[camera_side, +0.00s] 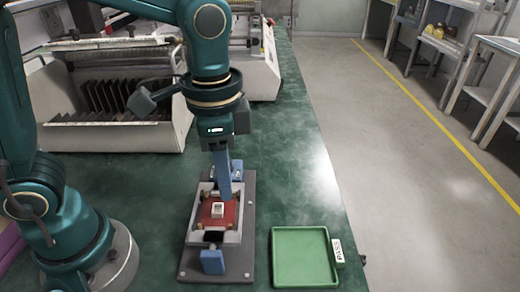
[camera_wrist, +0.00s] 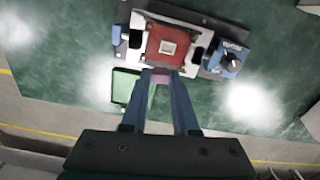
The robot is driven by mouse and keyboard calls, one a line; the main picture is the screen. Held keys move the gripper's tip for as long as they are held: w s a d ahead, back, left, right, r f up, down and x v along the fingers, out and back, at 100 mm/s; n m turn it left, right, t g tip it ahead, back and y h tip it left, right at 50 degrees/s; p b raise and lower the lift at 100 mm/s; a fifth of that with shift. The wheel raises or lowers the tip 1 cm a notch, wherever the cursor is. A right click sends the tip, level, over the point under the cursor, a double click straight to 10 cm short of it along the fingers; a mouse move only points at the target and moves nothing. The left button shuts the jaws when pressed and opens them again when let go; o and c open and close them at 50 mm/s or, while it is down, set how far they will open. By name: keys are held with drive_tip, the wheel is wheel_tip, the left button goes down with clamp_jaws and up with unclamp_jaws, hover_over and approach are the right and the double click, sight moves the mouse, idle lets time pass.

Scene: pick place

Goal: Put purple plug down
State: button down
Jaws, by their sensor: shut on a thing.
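My gripper (camera_wrist: 160,76) is shut on the purple plug (camera_wrist: 160,79), which shows as a small purple patch between the fingertips in the wrist view. In the side view my gripper (camera_side: 225,190) points down above the grey fixture (camera_side: 248,225); the plug cannot be made out there. The fixture holds a red block (camera_side: 230,215) with a white square piece (camera_side: 217,210) on top. In the wrist view the red block (camera_wrist: 155,58) and white piece (camera_wrist: 168,48) lie just beyond my fingertips. Whether the plug touches anything is unclear.
A green tray (camera_side: 277,262) with a "PASS" tag (camera_side: 338,250) stands right of the fixture, near the table's edge; it looks empty. Blue parts (camera_side: 212,262) sit at the fixture's ends. A bin with dark boards (camera_side: 120,95) stands at the back left.

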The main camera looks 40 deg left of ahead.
drive_tip(key=d, duration=0.1)
drive_tip(key=s+d+m, duration=0.1)
drive_tip(key=s, duration=0.1)
drive_tip(key=shift+s+d+f+m, duration=0.2)
drive_tip(key=shift+d+f+m, duration=0.05)
drive_tip(key=shift+d+m, duration=0.15)
drive_tip(key=s+d+f, duration=0.2)
drive_tip(key=d, duration=0.1)
drive_tip(key=s+d+f, duration=0.2)
drive_tip(key=d, duration=0.1)
drive_tip(key=s+d+f, duration=0.2)
drive_tip(key=d+f, duration=0.1)
drive_tip(key=d, duration=0.1)
drive_tip(key=shift+w+f, duration=0.1)
drive_tip(key=shift+f, duration=1.85)
drive_tip(key=shift+f, duration=0.1)
drive_tip(key=c, duration=0.7)
unclamp_jaws()
